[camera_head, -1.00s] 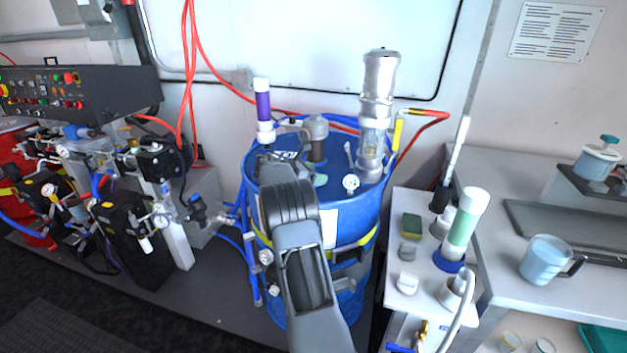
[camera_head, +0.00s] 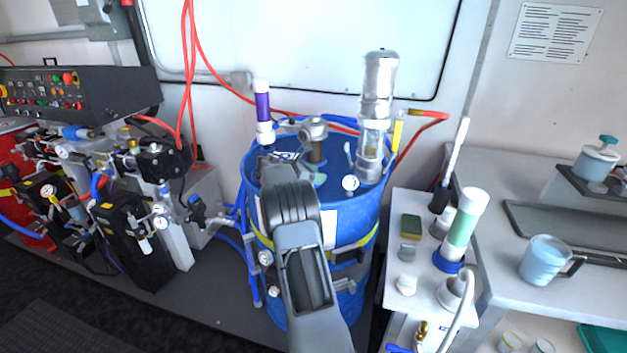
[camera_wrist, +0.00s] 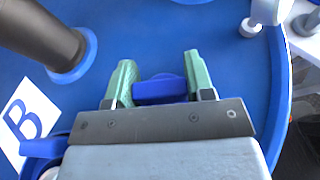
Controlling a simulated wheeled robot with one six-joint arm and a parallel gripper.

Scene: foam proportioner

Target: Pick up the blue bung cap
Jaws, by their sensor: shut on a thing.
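The blue bung cap (camera_wrist: 160,90) sits between the two green fingers of my gripper (camera_wrist: 159,80) in the wrist view. The fingers flank it on both sides and are shut on it. Its lower part is hidden by the grey gripper body. Behind it is the blue drum top; I cannot tell whether the cap is clear of it. In the head view my arm stands in front of the blue drum (camera_head: 355,212) and hides the cap and most of the gripper.
A clear-and-metal pump (camera_head: 376,105) and a purple-banded tube (camera_head: 263,112) stand at the drum top. A dark pipe (camera_wrist: 45,35) rises left in the wrist view. A white side table (camera_head: 397,205) with a sponge (camera_head: 411,226) and bottles stands right of the drum.

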